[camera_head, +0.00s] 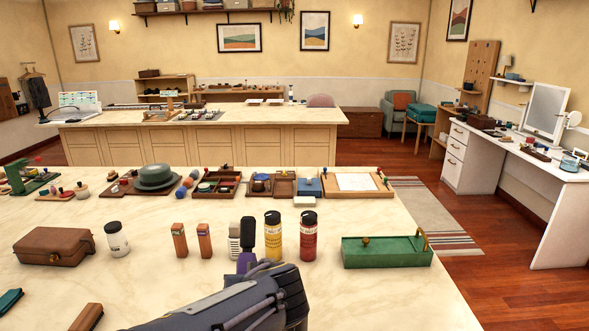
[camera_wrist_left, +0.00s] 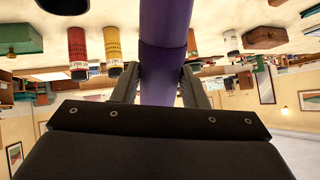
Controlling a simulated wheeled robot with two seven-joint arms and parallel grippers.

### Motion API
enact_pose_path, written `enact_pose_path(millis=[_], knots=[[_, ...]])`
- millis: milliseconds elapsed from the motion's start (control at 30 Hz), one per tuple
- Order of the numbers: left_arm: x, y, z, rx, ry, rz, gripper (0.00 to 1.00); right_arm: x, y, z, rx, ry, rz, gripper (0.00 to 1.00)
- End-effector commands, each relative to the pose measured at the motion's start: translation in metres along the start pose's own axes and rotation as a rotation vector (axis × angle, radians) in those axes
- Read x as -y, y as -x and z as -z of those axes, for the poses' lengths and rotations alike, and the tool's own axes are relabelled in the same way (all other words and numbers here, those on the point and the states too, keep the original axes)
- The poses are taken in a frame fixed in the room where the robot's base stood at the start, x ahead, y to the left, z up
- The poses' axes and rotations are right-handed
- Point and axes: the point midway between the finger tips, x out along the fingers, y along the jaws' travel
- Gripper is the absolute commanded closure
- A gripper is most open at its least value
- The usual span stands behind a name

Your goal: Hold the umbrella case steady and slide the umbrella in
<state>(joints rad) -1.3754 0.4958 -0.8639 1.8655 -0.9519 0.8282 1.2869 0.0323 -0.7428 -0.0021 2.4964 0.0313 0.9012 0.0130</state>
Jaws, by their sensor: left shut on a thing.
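A slim purple umbrella (camera_head: 246,262) with a dark handle (camera_head: 246,234) on top stands upright over the near counter in the head view. My left gripper (camera_head: 262,268) is shut on it; its fingertips are partly hidden. In the left wrist view the purple shaft (camera_wrist_left: 165,28) passes between the two fingers (camera_wrist_left: 160,88), with a seam and a darker purple stretch near them. I cannot make out a separate umbrella case, and cannot tell whether the purple part includes it. My right gripper is in neither view.
Close by stand a yellow bottle (camera_head: 275,240), a red bottle (camera_head: 308,240) and a whitish container (camera_head: 234,243). A green box (camera_head: 387,252) is to the right, a brown case (camera_head: 54,246) to the left. Trays line the far edge. The counter's (camera_head: 400,295) front right is clear.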

Motion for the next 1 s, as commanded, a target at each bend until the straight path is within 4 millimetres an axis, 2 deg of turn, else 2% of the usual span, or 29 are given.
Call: enact_pose_path(millis=[33,1000], knots=[[-0.008,-0.003,-0.004,-0.036,0.013,-0.003,0.95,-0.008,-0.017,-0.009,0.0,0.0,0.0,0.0],[-0.082,0.038,0.05,-0.634,0.23,0.023,0.95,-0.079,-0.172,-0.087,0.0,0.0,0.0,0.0]])
